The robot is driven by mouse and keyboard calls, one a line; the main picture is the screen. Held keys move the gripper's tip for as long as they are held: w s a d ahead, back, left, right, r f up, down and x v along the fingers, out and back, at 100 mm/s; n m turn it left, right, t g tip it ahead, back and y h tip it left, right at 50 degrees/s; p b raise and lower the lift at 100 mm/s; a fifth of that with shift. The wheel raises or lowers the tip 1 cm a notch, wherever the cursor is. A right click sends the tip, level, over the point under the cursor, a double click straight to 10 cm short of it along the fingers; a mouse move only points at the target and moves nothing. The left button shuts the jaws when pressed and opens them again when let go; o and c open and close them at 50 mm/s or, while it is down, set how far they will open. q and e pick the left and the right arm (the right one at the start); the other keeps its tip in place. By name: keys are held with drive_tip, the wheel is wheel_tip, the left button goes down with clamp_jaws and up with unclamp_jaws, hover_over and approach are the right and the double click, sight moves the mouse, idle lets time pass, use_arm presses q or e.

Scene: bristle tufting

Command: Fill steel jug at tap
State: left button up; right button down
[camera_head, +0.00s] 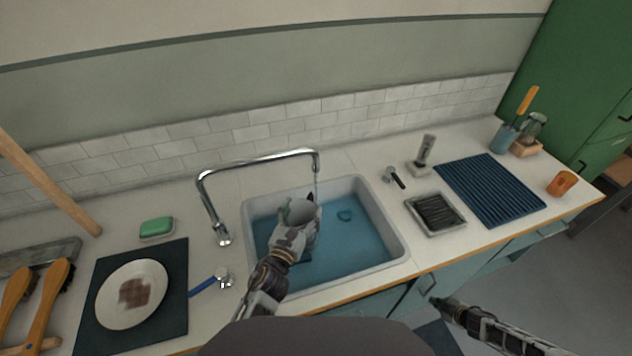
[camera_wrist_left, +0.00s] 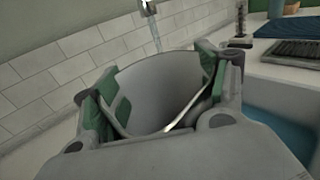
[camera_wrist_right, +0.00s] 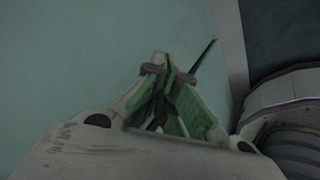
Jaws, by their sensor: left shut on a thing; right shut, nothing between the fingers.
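The steel jug (camera_head: 302,207) is held over the sink basin (camera_head: 393,222), under the tap's spout. My left gripper (camera_head: 297,226) is shut on the jug; its green-padded fingers straddle the jug (camera_wrist_left: 160,85) in the left wrist view. The chrome tap (camera_head: 255,161) arches over the basin. A thin stream of water (camera_head: 316,188) falls from it by the jug's rim; whether it all lands inside I cannot tell. The jug's inner bottom is hidden. A blue-handled lever (camera_head: 205,286) sits left of the basin. My right gripper (camera_head: 440,303) is shut and empty, in front of the counter.
Blue water fills the basin's lower part. Left lie a green soap (camera_head: 156,227), a plate (camera_head: 111,304) on a dark mat and wooden brushes (camera_head: 42,308). Right are a black-ribbed tray (camera_head: 435,212), a blue ribbed mat (camera_head: 490,188) and an orange cup (camera_head: 561,184).

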use_arm(q)
drive_tip(key=shift+r, duration=0.1)
use_arm(e)
drive_tip(key=s+a+f+m, duration=0.1)
drive_tip(key=s+a+f, duration=0.5)
drive_tip(key=s+a, duration=0.3)
drive_tip(key=s+a+f+m+g, duration=0.3)
drive_tip(key=s+a+f+m, duration=0.1)
drive_tip(key=s, duration=0.8)
drive_tip(key=s+a+f+m+g+h, duration=0.1)
drive_tip(key=s+a+f+m, duration=0.4)
drive_tip(key=s, duration=0.6)
wheel_tip(320, 180, down, 3)
drive_tip(key=shift+s+a+r+m+g+h, duration=0.15)
drive_tip(key=shift+s+a+m+g+h, duration=0.2)
drive_tip(key=shift+a+g, duration=0.65)
use_arm(q)
drive_tip(key=shift+r, duration=0.3)
use_arm(e)
drive_tip(key=shift+a, duration=0.1)
use_arm(q)
drive_tip(key=shift+r, duration=2.65)
drive_tip(key=shift+s, duration=0.1)
use_arm(e)
drive_tip(key=shift+s, duration=0.1)
